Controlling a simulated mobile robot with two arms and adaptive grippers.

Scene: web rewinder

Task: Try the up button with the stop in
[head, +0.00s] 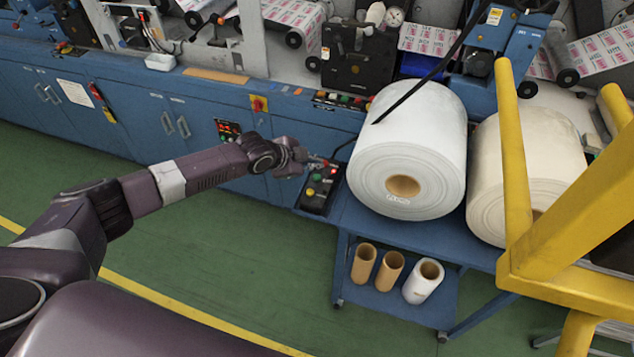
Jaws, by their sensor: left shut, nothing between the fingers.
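A small black control box (318,198) with red, green and yellow buttons sits at the left end of the blue cart top, beside the large white roll (405,150). A red button (333,171) shows near its far end. I cannot read its labels, tell which button is up, or see whether the stop is pressed in. My left gripper (316,160) is shut and empty. Its tips are at the far end of the box and hide part of it. I cannot tell whether they touch a button. My right gripper is out of view.
A second, cream roll (535,165) stands right of the white one. A yellow frame (560,245) blocks the right side. Brown and white cores (390,270) stand on the cart's lower shelf. Blue machine cabinets (130,115) run behind. Green floor (240,260) is clear in front.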

